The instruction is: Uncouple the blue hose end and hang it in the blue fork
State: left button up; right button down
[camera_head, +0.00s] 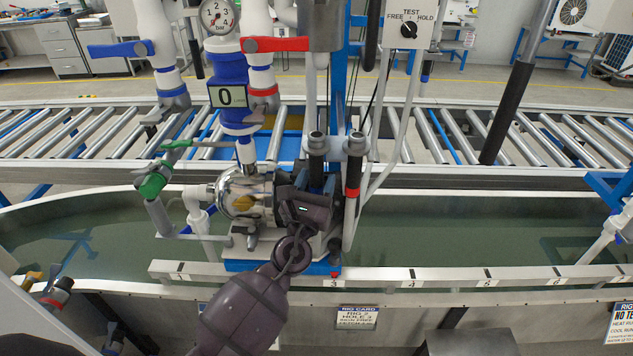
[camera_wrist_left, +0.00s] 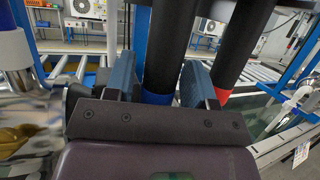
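In the left wrist view a black hose end with a blue band (camera_wrist_left: 158,98) stands between the two blue-grey fingers of my left gripper (camera_wrist_left: 160,82). Whether both fingers press on it is unclear. In the head view my left gripper (camera_head: 305,205) is at the pump rig's front, covering the blue band. A second black hose with a red band (camera_head: 352,192) hangs just right of it; its red band also shows in the wrist view (camera_wrist_left: 222,96). I cannot make out a blue fork. My right gripper is not in view.
A shiny metal pump (camera_head: 236,195) is close left of my gripper. A blue-handled valve (camera_head: 120,48) and a red-handled valve (camera_head: 278,44) are above. A numbered rail (camera_head: 440,277) runs along the water trough (camera_head: 470,230). A roller conveyor (camera_head: 450,135) lies behind.

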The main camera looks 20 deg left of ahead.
pick_arm(q)
jog(key=shift+o, duration=0.8)
jog(key=shift+f, duration=0.1)
jog(key=shift+s+f, duration=0.1)
jog(key=shift+s, duration=0.05)
jog(key=b+v, duration=0.2)
jog(key=v, duration=0.8)
jog(key=shift+s, duration=0.2)
